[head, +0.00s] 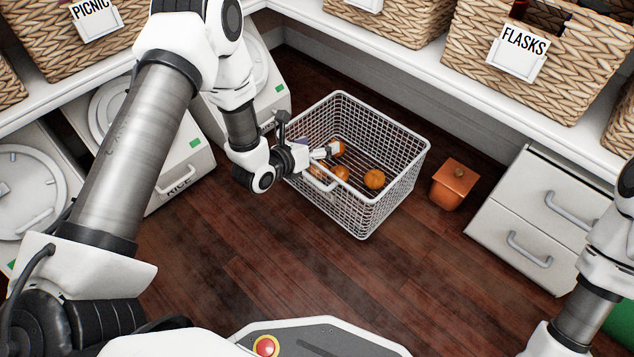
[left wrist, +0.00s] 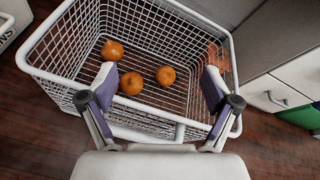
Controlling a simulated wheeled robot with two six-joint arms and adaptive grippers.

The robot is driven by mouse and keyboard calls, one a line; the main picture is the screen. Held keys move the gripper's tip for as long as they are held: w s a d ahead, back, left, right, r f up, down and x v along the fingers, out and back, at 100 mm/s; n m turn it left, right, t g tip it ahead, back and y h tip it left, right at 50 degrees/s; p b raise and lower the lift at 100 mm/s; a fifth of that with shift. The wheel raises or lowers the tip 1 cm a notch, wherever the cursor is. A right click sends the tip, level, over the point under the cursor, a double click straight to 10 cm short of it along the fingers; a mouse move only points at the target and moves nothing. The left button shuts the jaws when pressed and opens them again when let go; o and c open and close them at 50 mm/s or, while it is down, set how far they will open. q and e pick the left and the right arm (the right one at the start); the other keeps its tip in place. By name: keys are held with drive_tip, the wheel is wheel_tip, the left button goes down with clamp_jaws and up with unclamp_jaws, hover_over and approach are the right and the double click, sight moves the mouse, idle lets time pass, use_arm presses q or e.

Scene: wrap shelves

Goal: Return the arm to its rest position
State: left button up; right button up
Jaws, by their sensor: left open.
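My left gripper (head: 326,152) is open and empty at the left side of the white wire basket (head: 362,229), its fingers reaching over the rim. The left wrist view shows its two fingers (left wrist: 158,80) spread wide, with the basket (left wrist: 60,76) beyond and below.
A white drawer unit (head: 525,215) is farther right. White bins, one marked RICE (head: 180,180), stand at left. Shelves with a FLASKS basket (head: 525,60) run behind. The floor in front is clear.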

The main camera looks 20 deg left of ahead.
use_arm(q)
drive_tip(key=shift+s+a+r, duration=0.2)
drive_tip(key=shift+s+r, duration=0.05)
drive_tip(key=shift+s, duration=0.4)
